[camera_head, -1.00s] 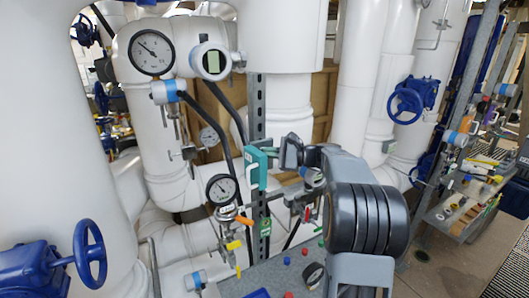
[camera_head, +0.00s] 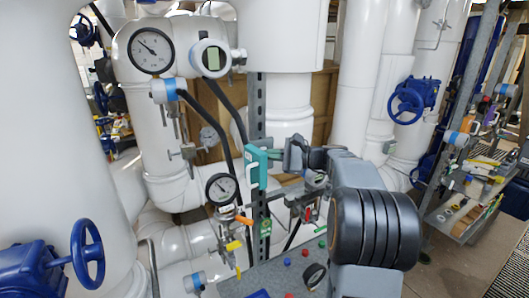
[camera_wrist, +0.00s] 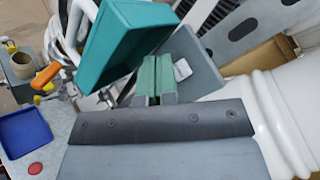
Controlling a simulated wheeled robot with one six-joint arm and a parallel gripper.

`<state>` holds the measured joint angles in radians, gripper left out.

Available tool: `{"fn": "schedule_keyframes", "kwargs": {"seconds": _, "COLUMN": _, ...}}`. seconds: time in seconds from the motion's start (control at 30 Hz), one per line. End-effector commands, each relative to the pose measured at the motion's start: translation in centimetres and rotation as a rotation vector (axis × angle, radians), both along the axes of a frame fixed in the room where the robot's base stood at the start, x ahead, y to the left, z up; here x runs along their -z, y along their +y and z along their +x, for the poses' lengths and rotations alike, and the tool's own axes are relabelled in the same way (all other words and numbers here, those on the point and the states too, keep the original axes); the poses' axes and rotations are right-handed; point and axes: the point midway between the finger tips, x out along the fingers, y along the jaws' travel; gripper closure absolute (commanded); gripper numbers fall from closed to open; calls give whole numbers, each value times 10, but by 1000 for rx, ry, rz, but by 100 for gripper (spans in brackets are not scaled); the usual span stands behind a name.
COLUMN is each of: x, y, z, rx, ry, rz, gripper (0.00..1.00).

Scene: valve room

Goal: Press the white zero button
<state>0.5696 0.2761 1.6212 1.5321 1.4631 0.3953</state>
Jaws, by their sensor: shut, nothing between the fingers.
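My gripper (camera_head: 276,153) is shut and empty, beside a teal box (camera_head: 256,168) fixed to the upright metal post. In the wrist view its green fingertips (camera_wrist: 155,76) are together, just right of the teal box (camera_wrist: 128,42) and in front of a grey plate (camera_wrist: 200,65). A small white patch (camera_wrist: 182,69) shows on this plate, close to the fingertips. I cannot tell whether it is the zero button or whether the fingertips touch anything. No white zero button can be made out clearly in either view.
Dial gauges (camera_head: 151,51) and a grey-screened transmitter (camera_head: 211,58) hang left of the post (camera_head: 257,105). Thick white pipes (camera_head: 290,100) stand behind. Below is a grey bench top (camera_head: 262,277) with small coloured pieces and a blue tray (camera_wrist: 25,132). A blue handwheel (camera_head: 88,252) stands at lower left.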

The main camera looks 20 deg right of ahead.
Motion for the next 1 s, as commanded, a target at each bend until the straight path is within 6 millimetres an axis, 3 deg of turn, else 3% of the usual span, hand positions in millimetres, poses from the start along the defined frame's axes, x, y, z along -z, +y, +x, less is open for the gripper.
{"fn": "schedule_keyframes", "kwargs": {"seconds": 0.5, "x": 1, "y": -5, "z": -43, "rx": 1, "ry": 0, "rz": -1, "gripper": 100}}
{"fn": "schedule_keyframes", "kwargs": {"seconds": 1.0, "x": 0, "y": -5, "z": -46, "rx": 0, "ry": 0, "rz": 0, "gripper": 100}}
